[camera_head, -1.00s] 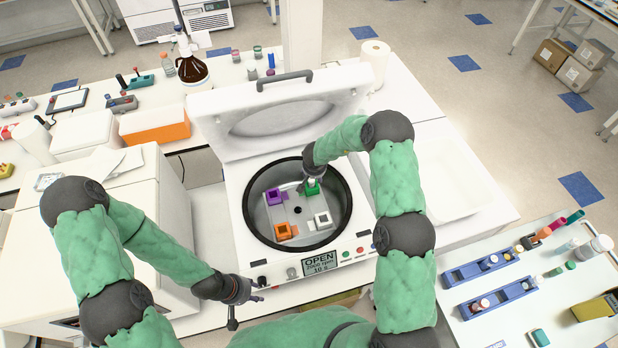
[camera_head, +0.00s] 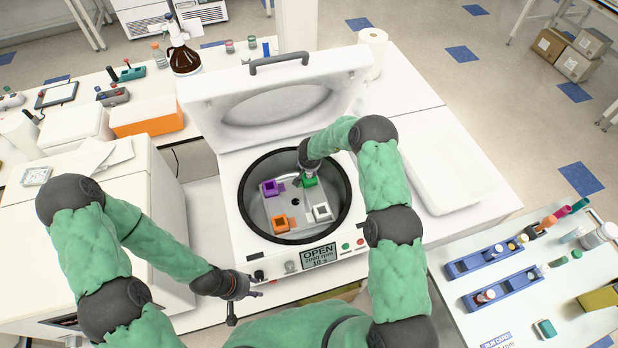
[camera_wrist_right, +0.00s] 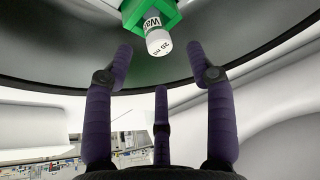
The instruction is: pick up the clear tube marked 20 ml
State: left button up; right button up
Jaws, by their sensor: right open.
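In the right wrist view, a tube with a white end marked "20 ml" (camera_wrist_right: 158,43) and a label starting "Wa" sticks out of a green holder (camera_wrist_right: 137,12). My right gripper (camera_wrist_right: 161,62) is open and empty, its purple fingers spread around the near side of the tube's end; contact does not show. In the head view, this gripper (camera_head: 307,172) is inside the open centrifuge (camera_head: 246,222), over the green holder (camera_head: 310,183), and hides the tube. My left gripper (camera_head: 248,287) is at the centrifuge's front left corner, fingers spread, holding nothing visible.
The centrifuge lid (camera_head: 275,105) stands raised behind the bowl. Purple (camera_head: 270,188), orange (camera_head: 281,223) and white (camera_head: 322,212) holders share the rotor. A white tray (camera_head: 450,180) lies to the right. Blue racks (camera_head: 490,258) with tubes stand on the right table.

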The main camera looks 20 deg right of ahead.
aim_at(309, 177)
jog(key=shift+p+x, duration=0.3)
jog(key=shift+x, duration=2.6)
jog(key=c, duration=1)
jog(key=shift+o, duration=0.2)
